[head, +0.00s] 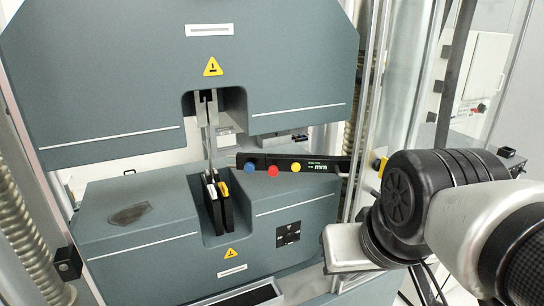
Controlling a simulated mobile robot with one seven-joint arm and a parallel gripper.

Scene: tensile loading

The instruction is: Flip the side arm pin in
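A black side arm (310,166) with blue, red and yellow round buttons and a small green "mm" readout reaches left from the right column, in front of the gap between the machine's upper and lower blocks. Its left end is close to the thin upright specimen (210,140) between the upper grip and the lower grips (217,205). I cannot make out a separate pin on it. My arm (420,205) fills the right side, its dark joint near the side arm's right end. My gripper's fingers are not visible.
The large grey-green upper block (120,75) and lower block (140,225) fill the left and middle. Ribbed columns (30,235) and clear guard panels stand at the sides. A white cabinet (485,75) stands at the back right.

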